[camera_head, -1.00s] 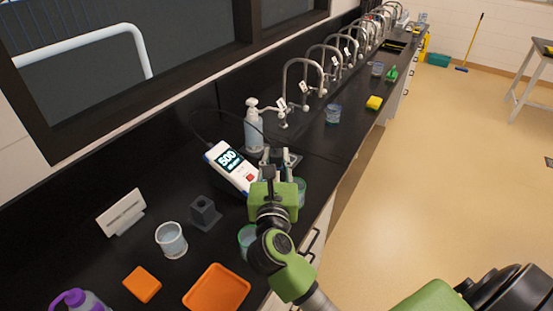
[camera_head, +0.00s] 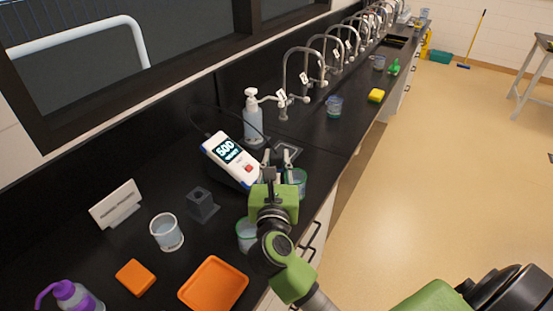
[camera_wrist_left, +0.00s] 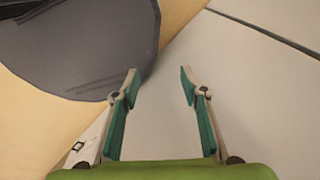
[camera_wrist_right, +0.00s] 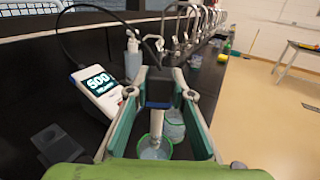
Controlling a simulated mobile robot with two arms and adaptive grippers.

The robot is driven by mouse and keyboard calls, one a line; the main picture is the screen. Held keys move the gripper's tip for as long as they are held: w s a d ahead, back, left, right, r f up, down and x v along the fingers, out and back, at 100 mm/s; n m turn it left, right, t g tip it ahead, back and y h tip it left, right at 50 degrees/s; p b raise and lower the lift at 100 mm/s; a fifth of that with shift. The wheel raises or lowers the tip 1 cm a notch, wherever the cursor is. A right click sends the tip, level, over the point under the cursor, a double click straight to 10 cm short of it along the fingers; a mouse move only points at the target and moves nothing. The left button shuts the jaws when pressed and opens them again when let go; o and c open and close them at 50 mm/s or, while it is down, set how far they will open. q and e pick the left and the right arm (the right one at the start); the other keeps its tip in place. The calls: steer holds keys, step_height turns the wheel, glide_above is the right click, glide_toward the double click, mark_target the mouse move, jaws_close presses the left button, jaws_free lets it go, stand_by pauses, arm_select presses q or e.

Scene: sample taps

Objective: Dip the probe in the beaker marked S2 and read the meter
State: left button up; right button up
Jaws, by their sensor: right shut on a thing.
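My right gripper (camera_wrist_right: 159,92) is shut on the probe, a dark-headed piece (camera_wrist_right: 158,90) with a pale shaft pointing down. In the right wrist view the shaft's lower end overlaps a green-rimmed beaker (camera_wrist_right: 166,150); I cannot tell how deep it is. Another beaker (camera_wrist_right: 174,130) stands just beyond. In the head view my right gripper (camera_head: 271,168) is between a far beaker (camera_head: 298,178) and a near beaker (camera_head: 245,232). Beaker markings are not readable. The white meter (camera_head: 230,158) shows 500 in large digits; its unit is unclear. My left gripper (camera_wrist_left: 160,78) is open and empty.
A soap bottle (camera_head: 253,117) and taps stand behind. The bench's front edge is close.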

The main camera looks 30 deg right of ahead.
steer(key=shift+f+b, duration=0.6)
steer(key=shift+f, duration=0.15)
steer(key=shift+f, duration=0.1)
steer(key=shift+f+b, duration=2.9)
steer(key=shift+f, duration=0.5)
steer(key=shift+r, duration=0.1)
step_height(320, 180, up, 9)
steer(key=p, duration=0.9)
steer(key=shift+r, duration=0.15)
stand_by(0.4)
